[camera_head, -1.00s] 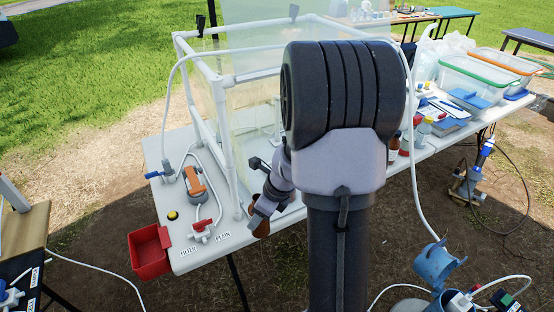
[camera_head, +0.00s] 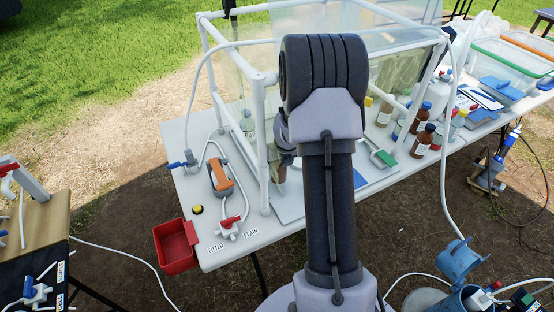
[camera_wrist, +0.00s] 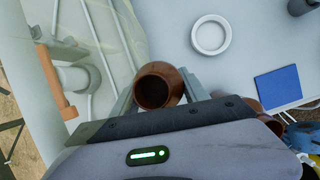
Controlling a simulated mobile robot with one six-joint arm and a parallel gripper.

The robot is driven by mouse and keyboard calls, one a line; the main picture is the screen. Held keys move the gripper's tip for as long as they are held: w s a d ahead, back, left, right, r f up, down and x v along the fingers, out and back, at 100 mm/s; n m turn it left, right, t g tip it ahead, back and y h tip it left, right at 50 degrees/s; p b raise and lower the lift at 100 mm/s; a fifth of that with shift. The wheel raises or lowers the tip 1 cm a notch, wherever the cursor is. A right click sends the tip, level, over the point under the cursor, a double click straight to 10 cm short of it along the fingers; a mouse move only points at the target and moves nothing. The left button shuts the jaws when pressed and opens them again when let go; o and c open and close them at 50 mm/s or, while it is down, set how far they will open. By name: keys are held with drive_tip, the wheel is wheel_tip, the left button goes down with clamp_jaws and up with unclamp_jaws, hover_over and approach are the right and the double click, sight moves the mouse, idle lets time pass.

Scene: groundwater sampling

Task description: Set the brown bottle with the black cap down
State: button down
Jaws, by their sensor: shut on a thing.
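The brown bottle (camera_wrist: 158,88) is between the two fingers of my gripper (camera_wrist: 158,95) in the wrist view. My gripper is shut on it. Its round dark mouth faces the camera, and I see no black cap on it. In the head view a sliver of the brown bottle (camera_head: 280,173) shows left of my arm, by the front post of the white pipe frame, over the table. My arm hides most of it and most of the gripper. I cannot tell whether its base touches the table.
A white ring (camera_wrist: 211,35) and a blue square (camera_wrist: 278,86) lie on the white tabletop beside the bottle. The white pipe frame (camera_head: 257,130) stands close. Several bottles, including a brown one (camera_head: 423,142), stand right. A red bin (camera_head: 176,247) hangs at the left end.

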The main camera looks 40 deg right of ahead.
sight(275, 166)
drive_tip(key=shift+w+d+f, duration=0.1)
drive_tip(key=shift+w+d, duration=0.2)
drive_tip(key=shift+w, duration=0.6)
drive_tip(key=b+x, duration=0.3)
drive_tip(key=x, duration=0.1)
drive_tip(key=shift+s+a+f, duration=0.2)
drive_tip(key=shift+s, duration=0.15)
drive_tip(key=shift+r, duration=0.3)
drive_tip(key=c, duration=0.6)
unclamp_jaws()
drive_tip(key=shift+f, duration=0.15)
drive_tip(key=p+v, duration=0.5)
drive_tip(key=v, duration=0.7)
drive_tip(key=shift+p, duration=0.3)
drive_tip(key=shift+s, duration=0.1)
